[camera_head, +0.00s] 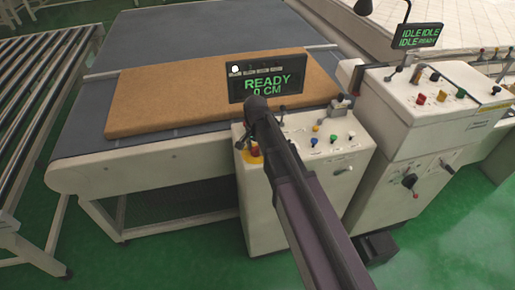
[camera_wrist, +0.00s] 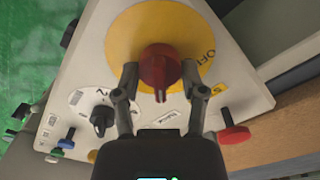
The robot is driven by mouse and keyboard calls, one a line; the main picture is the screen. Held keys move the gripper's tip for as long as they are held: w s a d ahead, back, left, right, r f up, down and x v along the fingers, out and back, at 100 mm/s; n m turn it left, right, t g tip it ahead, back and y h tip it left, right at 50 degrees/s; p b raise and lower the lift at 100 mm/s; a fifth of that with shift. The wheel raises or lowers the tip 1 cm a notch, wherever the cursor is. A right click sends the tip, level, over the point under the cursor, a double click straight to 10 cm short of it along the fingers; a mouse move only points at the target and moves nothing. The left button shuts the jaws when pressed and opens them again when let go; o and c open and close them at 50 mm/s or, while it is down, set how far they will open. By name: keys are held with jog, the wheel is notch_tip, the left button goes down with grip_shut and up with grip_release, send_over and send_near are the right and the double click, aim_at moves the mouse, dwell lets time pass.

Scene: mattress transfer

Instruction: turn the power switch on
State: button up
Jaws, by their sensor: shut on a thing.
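The power switch is a red rotary knob (camera_wrist: 160,68) on a round yellow plate (camera_wrist: 125,35) in the wrist view. The letters "OFF" show on the plate to the right of the knob, and the knob's raised grip points down in the picture. My gripper (camera_wrist: 160,72) is shut on the knob, with one finger on each side. In the head view the yellow plate (camera_head: 254,157) shows at the left end of the white console (camera_head: 270,215). My arm hides most of the knob and gripper there.
The console also bears a black selector (camera_wrist: 102,118), a red button (camera_wrist: 234,134) and several coloured buttons. A screen (camera_head: 265,83) reading "READY 0 CM" stands behind. A brown mattress (camera_head: 170,95) lies on the conveyor (camera_head: 130,40). A second console (camera_head: 420,120) stands right.

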jog(key=shift+w, duration=0.15)
jog(key=o, duration=1.2)
jog(key=shift+c, duration=0.2)
jog(key=shift+r, duration=0.1)
